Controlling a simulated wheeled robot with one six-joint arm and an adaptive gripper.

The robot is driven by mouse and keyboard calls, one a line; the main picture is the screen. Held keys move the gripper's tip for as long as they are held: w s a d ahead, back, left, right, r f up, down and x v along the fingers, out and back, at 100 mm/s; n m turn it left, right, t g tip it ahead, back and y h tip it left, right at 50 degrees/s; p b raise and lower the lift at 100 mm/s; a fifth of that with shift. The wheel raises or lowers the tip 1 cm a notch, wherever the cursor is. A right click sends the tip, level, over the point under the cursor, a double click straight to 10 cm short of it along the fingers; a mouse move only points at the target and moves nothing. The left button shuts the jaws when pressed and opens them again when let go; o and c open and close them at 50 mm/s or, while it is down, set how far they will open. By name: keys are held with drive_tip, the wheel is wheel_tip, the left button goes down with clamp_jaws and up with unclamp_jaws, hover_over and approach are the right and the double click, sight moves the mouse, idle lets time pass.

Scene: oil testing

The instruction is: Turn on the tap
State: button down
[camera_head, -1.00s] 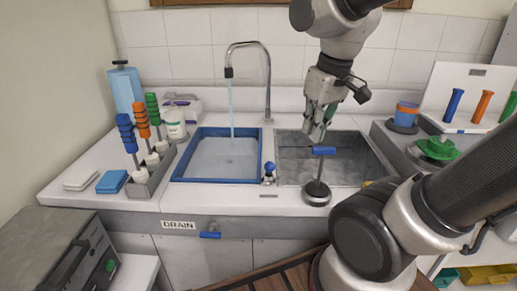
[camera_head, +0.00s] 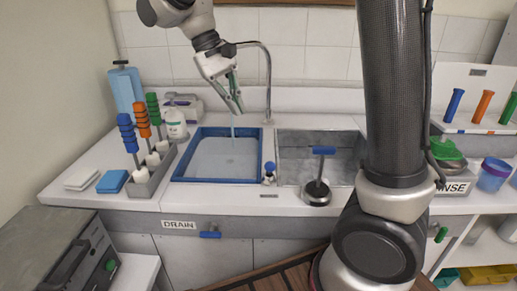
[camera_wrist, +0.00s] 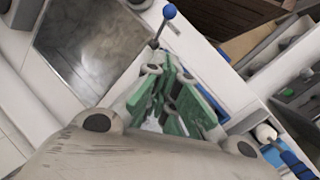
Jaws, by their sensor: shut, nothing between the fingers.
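The tap (camera_head: 267,85) is a tall curved metal spout behind the sinks, and my wrist hides part of its outlet end. A thin water stream (camera_head: 232,132) falls into the blue-rimmed basin (camera_head: 177,170). A small lever with a blue ball knob (camera_head: 270,166) stands between the two basins; the knob also shows at the top of the wrist view (camera_wrist: 169,11). My gripper (camera_head: 239,110), with green-grey fingers, points down above the blue-rimmed basin, by the stream. It is shut and empty, apart from the knob.
A blue T-handle (camera_head: 323,150) on a round base stands at the front of the steel basin (camera_head: 290,142). A rack of colored-handled brushes (camera_head: 142,188) stands left, with a soap bottle (camera_head: 176,124) behind. A purple-blue cup (camera_head: 493,174) is at the far right.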

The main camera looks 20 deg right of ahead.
sight(270, 168)
drive_tip(key=s+x, duration=0.2)
drive_tip(key=x, duration=1)
drive_tip(key=shift+s+r, duration=0.35)
drive_tip(key=shift+r, duration=0.05)
drive_tip(key=shift+s+f, duration=0.45)
drive_tip(key=shift+s, duration=0.25)
